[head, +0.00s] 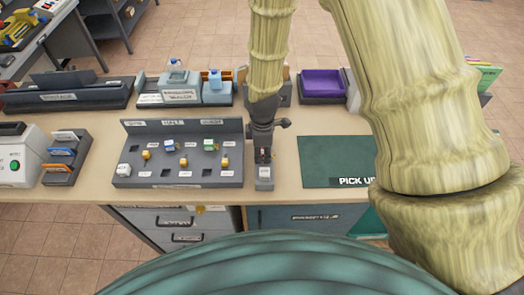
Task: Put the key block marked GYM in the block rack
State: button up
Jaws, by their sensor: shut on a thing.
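The block rack (178,178) is a dark grey stepped stand with a raised back, left of centre on the table. Several small yellow, white, blue and green key blocks sit in it, and some sockets look empty. My gripper (264,157) points down just right of the rack, over a small grey stand (264,185) with a pale label. It is shut on a small block, mostly hidden by the fingers. I cannot read a GYM mark on it, or tell whether it is clear of the stand.
A dark green mat (322,177) marked PICK UP lies to the right, partly behind my arm. A purple tray (322,84) and a grey organiser (180,98) stand at the back. A grey holder (63,172) with blue and orange items is left of the rack.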

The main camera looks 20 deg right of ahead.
jog(key=shift+w+f, duration=0.1)
jog(key=shift+f, duration=0.2)
jog(key=o, duration=1)
jog(key=shift+r, duration=0.1)
jog(key=shift+r+p, duration=2.65)
jog(key=shift+r, duration=0.8)
